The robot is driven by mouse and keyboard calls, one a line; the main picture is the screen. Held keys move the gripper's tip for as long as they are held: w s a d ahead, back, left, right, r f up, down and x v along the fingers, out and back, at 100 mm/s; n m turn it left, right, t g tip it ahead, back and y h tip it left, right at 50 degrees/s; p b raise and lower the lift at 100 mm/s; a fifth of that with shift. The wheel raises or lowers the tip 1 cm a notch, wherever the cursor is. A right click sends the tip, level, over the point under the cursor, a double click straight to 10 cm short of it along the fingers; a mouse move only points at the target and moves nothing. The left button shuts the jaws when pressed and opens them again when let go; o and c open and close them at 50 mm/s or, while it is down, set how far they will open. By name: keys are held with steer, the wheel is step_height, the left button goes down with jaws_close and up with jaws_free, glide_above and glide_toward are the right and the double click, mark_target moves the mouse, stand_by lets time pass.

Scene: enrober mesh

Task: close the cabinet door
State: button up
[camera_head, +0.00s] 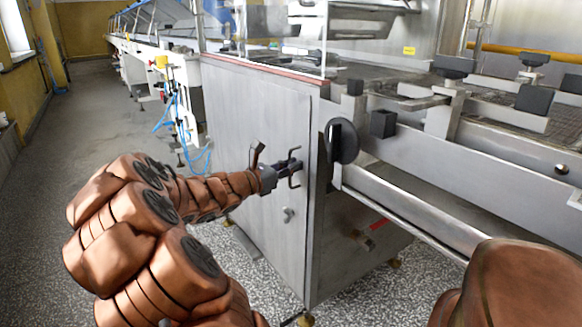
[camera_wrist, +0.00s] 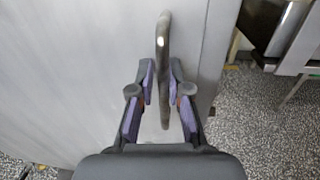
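The cabinet door (camera_head: 245,150) is a flat grey metal panel on the machine's near side, with a bar handle (camera_head: 297,168) near its right edge. The door looks almost in line with the cabinet; I cannot tell whether it is slightly ajar. My gripper (camera_head: 284,167) is at the handle. In the wrist view, the handle (camera_wrist: 163,45) passes between the purple-padded fingers of my gripper (camera_wrist: 163,82). Gaps show on both sides of the handle, so the fingers look open around it, not clamped. The door surface (camera_wrist: 75,75) fills the left and middle of the wrist view.
A small latch (camera_head: 288,214) sits below the handle. A black round knob (camera_head: 341,141) sticks out right of the door edge. A rail (camera_head: 410,212) and a red-handled valve (camera_head: 372,232) are further right. Speckled floor (camera_head: 110,110) is free at the left.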

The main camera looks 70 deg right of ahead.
steer(key=o, duration=0.3)
steer(key=shift+s+f, duration=0.1)
steer(key=shift+s, duration=0.2)
steer(key=shift+a, duration=0.1)
steer(key=shift+v, duration=5.95)
steer(key=shift+w, duration=0.1)
steer(key=s+a+r+m+t+y+p, duration=0.1)
steer(key=a+r+m+t+y+p, duration=0.1)
steer(key=a+r+y+p, duration=0.3)
steer(key=s+a+r+m+t+y+p, duration=0.2)
steer(key=a+r+m+y+p, duration=0.3)
steer(key=a+r+p, duration=0.7)
steer(key=s+a+r+m+t+y+p, duration=0.1)
steer(key=a+r+m+t+y+p, duration=0.2)
steer(key=a+r+p, duration=0.6)
steer(key=shift+s+a+r+m+t+y+p, duration=0.15)
steer(key=shift+a+m+y+p, duration=0.15)
steer(key=shift+a+p, duration=2.55)
steer(key=shift+w+a+r+m+t+y+p, duration=0.15)
steer(key=shift+a+y+p, duration=0.3)
steer(key=shift+a+p, duration=2.35)
steer(key=shift+s+a+r+m+t+y+p, duration=0.2)
steer(key=shift+a+p, duration=0.85)
steer(key=shift+a, duration=3.55)
